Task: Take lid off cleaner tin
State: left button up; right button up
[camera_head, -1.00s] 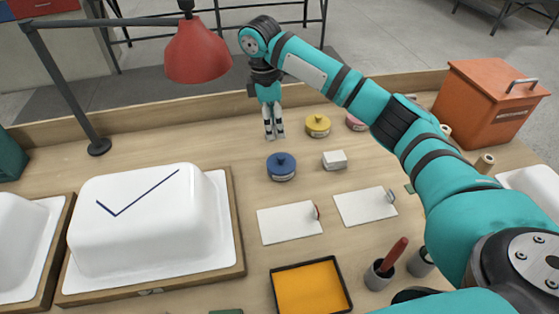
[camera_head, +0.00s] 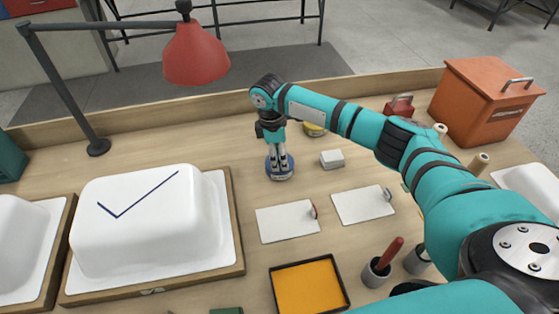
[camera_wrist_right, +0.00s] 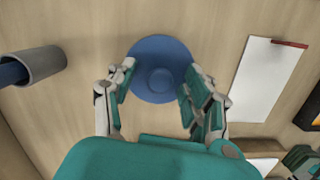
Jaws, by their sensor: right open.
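A small round tin with a blue lid (camera_head: 291,166) stands upright on the wooden table. Its pale side shows below the lid. My right gripper (camera_head: 279,165) points down at the tin, its two fingers apart over the lid. I cannot tell whether the fingers touch the lid. The lid sits on the tin. My left gripper is out of view.
A yellow-lidded tin (camera_head: 314,130) is partly hidden behind my right arm. A small white block (camera_head: 332,159) and two white cards (camera_head: 287,222) lie nearby. A white tub shell (camera_head: 140,225) is at left, a red lamp (camera_head: 195,55) behind it, an orange box (camera_head: 487,105) at back right.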

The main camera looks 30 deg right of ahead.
jog(key=shift+c, duration=0.3)
grip_shut()
jog(key=shift+r, duration=0.15)
